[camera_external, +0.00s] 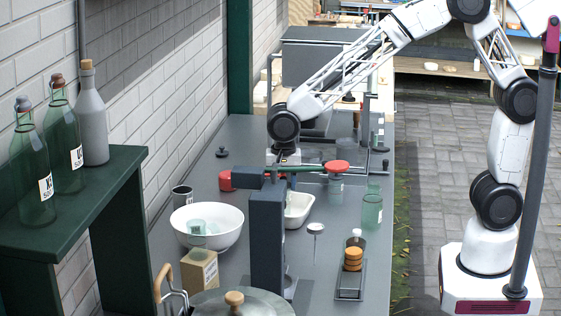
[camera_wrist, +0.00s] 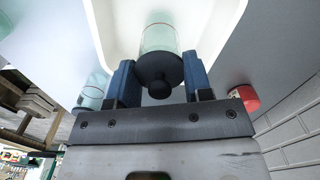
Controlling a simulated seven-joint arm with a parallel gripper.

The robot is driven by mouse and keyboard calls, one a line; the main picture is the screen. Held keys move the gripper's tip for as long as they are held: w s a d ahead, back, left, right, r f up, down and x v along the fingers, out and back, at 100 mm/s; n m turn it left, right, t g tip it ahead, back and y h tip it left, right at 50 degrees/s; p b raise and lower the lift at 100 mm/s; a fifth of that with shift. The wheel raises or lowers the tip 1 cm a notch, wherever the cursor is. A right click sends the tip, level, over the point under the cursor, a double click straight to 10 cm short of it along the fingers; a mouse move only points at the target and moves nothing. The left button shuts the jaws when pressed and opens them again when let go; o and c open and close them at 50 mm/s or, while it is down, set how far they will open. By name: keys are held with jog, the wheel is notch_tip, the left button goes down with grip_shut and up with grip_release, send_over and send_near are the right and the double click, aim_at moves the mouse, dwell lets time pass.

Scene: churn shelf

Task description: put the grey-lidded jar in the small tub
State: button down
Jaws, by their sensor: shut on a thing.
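The grey-lidded jar (camera_wrist: 160,40), clear glass with a dark knobbed lid, is held between the two blue fingers of my gripper (camera_wrist: 158,62) in the wrist view. The lid faces the camera. The small tub (camera_wrist: 100,22), white with a rounded rim, lies beyond the jar, whose glass overlaps the tub's inside in this view. I cannot tell whether the jar touches the tub. In the external view the tub (camera_external: 301,211) stands on the grey counter behind a dark post. There my gripper and the jar are mostly hidden behind the press arm.
A dark post (camera_external: 267,240) with a red-knobbed arm (camera_external: 336,167) stands close in front of the tub. A white bowl (camera_external: 230,218) with glass jars is to its left, a greenish glass jar (camera_external: 372,211) to its right. A red object (camera_wrist: 244,97) lies near my right finger.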

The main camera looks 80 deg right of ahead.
jog(key=shift+f, duration=0.25)
jog(key=shift+f, duration=0.15)
jog(key=c, duration=0.5)
grip_release()
notch_tip(320, 180, up, 12)
jog(key=shift+r, duration=0.1)
dwell(0.4)
dwell(0.7)
